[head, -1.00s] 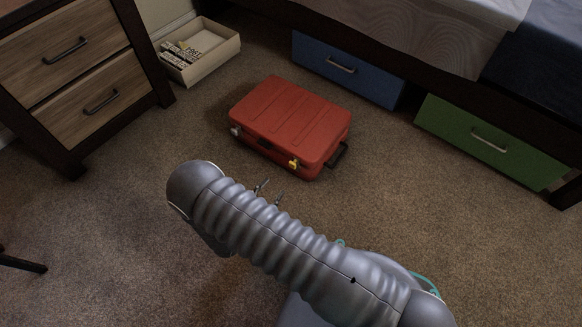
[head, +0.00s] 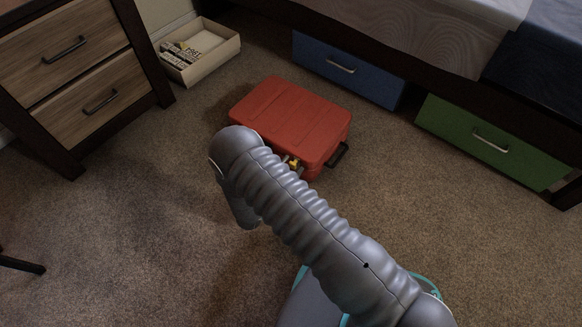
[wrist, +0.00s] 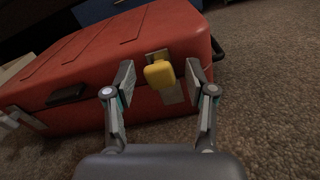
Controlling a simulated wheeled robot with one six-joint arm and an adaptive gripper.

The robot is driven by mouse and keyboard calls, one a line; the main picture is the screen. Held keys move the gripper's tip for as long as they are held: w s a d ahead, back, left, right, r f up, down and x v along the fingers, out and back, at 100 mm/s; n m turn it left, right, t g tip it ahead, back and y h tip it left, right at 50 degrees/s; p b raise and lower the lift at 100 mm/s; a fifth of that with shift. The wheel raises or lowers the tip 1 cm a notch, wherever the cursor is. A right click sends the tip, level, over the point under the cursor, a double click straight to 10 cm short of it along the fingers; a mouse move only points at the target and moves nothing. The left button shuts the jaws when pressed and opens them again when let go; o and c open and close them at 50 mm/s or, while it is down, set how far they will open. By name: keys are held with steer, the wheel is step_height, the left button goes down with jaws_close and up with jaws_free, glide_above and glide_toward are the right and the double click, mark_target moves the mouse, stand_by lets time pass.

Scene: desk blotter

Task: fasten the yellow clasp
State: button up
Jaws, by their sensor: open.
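The red suitcase (head: 291,112) lies flat on the carpet, and its front side faces me in the wrist view (wrist: 120,52). The yellow clasp (wrist: 159,74) is on its front side toward the right end, sticking out from a metal plate. The clasp also shows in the head view (head: 295,163), partly hidden by my arm. My gripper (wrist: 158,88) is open, with one finger on each side of the clasp. I cannot tell whether either finger touches it. In the head view my arm hides the fingers.
A dark handle (wrist: 66,94) and a pale second clasp (wrist: 22,120) are on the suitcase front. A box with books (head: 200,52) stands behind left. Blue (head: 348,69) and green (head: 490,140) drawers under the bed are behind and right. Carpet around the suitcase is clear.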

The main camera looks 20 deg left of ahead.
jaws_close()
steer(key=shift+f, duration=1)
jaws_free()
steer(key=shift+s, duration=0.1)
steer(key=v, duration=1.2)
